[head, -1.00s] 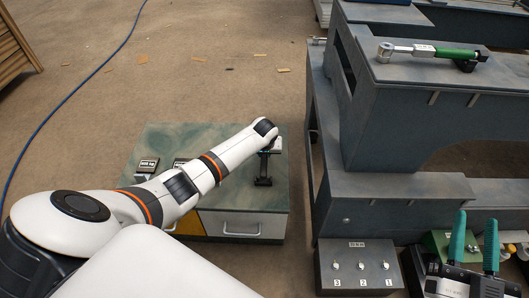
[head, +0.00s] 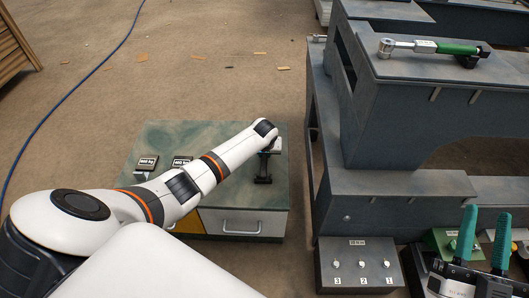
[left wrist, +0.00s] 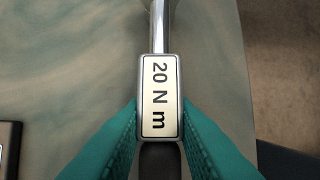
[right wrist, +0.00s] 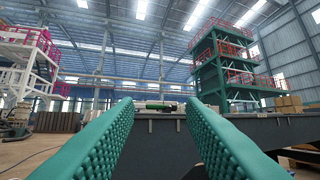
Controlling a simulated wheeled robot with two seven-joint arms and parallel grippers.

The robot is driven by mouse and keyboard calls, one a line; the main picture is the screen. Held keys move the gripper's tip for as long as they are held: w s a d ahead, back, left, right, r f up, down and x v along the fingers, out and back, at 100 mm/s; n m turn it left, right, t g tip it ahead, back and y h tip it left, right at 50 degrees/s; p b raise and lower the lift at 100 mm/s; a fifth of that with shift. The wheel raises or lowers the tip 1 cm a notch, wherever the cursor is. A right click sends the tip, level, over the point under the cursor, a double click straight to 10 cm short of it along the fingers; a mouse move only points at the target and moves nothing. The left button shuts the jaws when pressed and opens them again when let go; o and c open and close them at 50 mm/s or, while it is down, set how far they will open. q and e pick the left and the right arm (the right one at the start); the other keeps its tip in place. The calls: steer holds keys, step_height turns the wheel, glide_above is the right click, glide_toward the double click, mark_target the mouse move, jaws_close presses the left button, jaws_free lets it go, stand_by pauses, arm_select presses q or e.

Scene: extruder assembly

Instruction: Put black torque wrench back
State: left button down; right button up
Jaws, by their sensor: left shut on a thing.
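The black torque wrench (left wrist: 158,95) shows in the left wrist view with a silver shaft, a white "20 N m" label and a dark handle. My left gripper (left wrist: 160,118) is shut on it around the label's lower end, its teal fingers on both sides. In the head view the left gripper (head: 267,147) is over the right part of the green-topped cabinet (head: 225,135), and the arm hides most of the wrench. A black upright piece (head: 263,168) shows just below it; I cannot tell whether it is a holder or the handle. My right gripper (head: 483,240) is open and empty at the lower right.
Two small label plates (head: 147,162) (head: 182,161) stand on the cabinet. A green-handled torque wrench (head: 430,48) lies on the grey bench (head: 385,85) at the right. A box with three knobs (head: 360,265) is at the bench's foot. Open floor lies behind the cabinet.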

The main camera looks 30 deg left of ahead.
arm_select(q)
steer(key=shift+f, duration=0.15)
steer(key=c, duration=1.1)
jaws_free()
steer(key=shift+f, duration=0.1)
arm_select(e)
steer(key=shift+s+r+t, duration=0.2)
steer(key=shift+r+t, duration=0.1)
steer(key=shift+r, duration=0.15)
